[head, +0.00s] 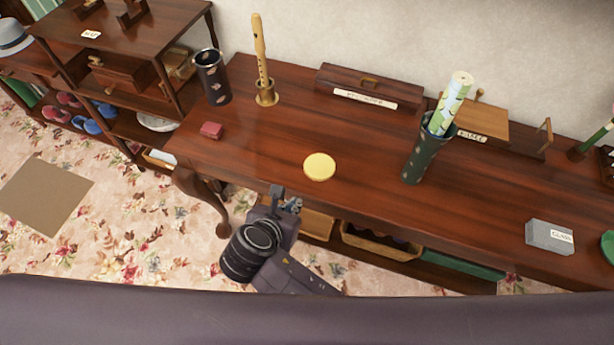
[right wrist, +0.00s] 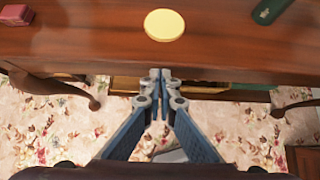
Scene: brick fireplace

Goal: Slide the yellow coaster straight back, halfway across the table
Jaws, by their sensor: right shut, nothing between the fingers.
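The yellow coaster (head: 319,167) is a flat round disc lying on the dark wooden table (head: 265,150), fairly near its front edge. It also shows at the top of the right wrist view (right wrist: 164,25). My right gripper (head: 292,203) is shut and empty. It is at the table's front edge, in front of the coaster and apart from it. In the right wrist view my fingertips (right wrist: 161,75) are together and point toward the table edge, with the coaster beyond them. My left gripper is not in view.
A red block (head: 211,130) lies left of the coaster. A dark green cup (head: 416,160) with a rolled paper stands to its right. A long wooden box (head: 350,83) and a flute on a stand (head: 266,93) are behind. The table behind the coaster looks clear up to the box.

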